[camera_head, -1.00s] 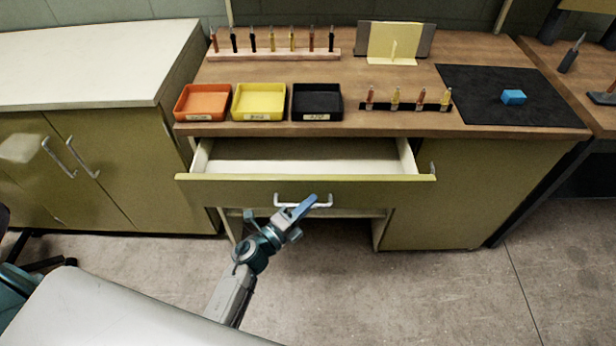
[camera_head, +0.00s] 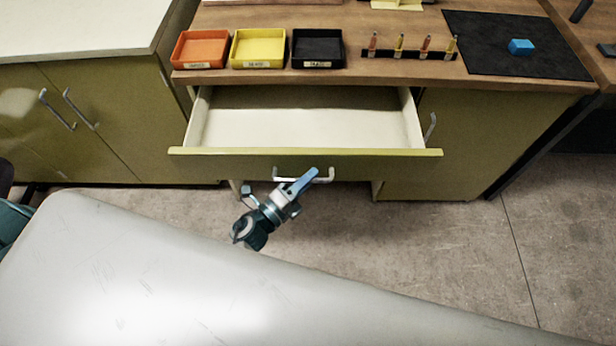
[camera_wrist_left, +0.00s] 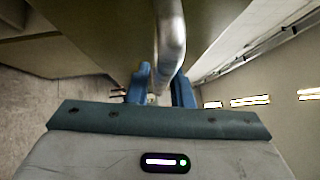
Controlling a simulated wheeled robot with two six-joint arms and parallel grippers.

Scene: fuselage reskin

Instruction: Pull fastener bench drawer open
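The olive drawer (camera_head: 300,163) of the fastener bench stands well open, and its pale, empty inside shows. Its silver bar handle (camera_head: 324,177) sits on the middle of the drawer front. My left gripper (camera_head: 303,182) is at the handle. In the left wrist view the handle bar (camera_wrist_left: 170,40) runs between the two blue fingers (camera_wrist_left: 160,85), which lie close on either side of it. The fingers look closed around the bar. My right gripper is in neither current view.
Orange (camera_head: 200,50), yellow (camera_head: 258,48) and black (camera_head: 318,48) trays stand on the bench top above the drawer. A dark mat (camera_head: 500,50) with a blue block (camera_head: 521,46) lies to the right. A large pale surface (camera_head: 200,270) fills the foreground. Bare floor (camera_head: 430,240) shows at the right.

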